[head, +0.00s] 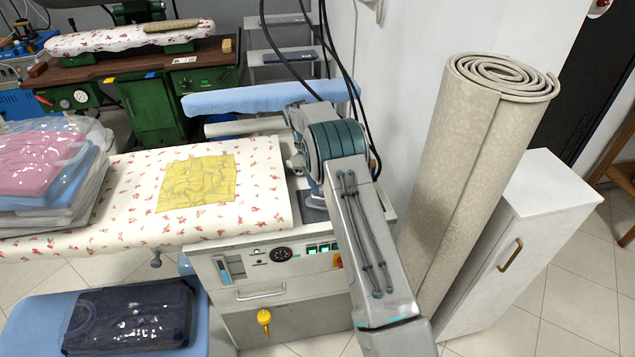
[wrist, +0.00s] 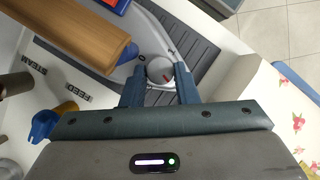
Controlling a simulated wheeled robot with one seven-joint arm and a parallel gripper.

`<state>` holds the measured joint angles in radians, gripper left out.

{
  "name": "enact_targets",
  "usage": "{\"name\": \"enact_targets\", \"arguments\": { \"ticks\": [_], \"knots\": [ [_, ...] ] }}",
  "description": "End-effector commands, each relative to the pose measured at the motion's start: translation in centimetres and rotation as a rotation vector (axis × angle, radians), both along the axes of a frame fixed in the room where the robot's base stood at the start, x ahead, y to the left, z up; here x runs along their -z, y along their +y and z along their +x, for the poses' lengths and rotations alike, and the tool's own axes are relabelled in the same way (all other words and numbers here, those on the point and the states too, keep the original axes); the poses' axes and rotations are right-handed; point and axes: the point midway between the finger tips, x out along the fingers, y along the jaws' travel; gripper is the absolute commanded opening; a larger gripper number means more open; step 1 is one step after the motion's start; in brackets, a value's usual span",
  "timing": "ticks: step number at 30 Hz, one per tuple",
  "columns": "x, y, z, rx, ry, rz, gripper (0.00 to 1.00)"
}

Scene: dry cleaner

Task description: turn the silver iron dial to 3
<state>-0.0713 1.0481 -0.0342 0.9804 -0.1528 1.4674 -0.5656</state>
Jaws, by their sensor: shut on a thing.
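The silver iron (wrist: 150,30) lies on a dark ribbed rest (wrist: 205,62) in the wrist view, with a wooden handle (wrist: 85,40) at the left. Its dial (wrist: 158,66) is a small round grey knob with a red mark on its face. My gripper (wrist: 160,76) is shut on the dial, one blue-grey finger on each side. I cannot tell which number the red mark points at.
The ironing station (head: 265,298) has buttons and a gauge on its front. A floral board (head: 120,200) with a yellow cloth (head: 197,181) lies to the left. A rolled carpet (head: 470,180) and a white cabinet (head: 520,250) stand to the right, close to my arm.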

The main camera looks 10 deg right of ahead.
Motion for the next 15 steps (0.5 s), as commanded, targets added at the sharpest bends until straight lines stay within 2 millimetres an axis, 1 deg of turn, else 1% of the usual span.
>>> {"name": "enact_targets", "arguments": {
  "ticks": [6,15],
  "knots": [
    [0.02,-0.14,0.1,0.151,-0.001,0.002,0.04],
    [-0.02,-0.2,0.12,0.265,-0.001,0.001,0.04]
  ]
}}
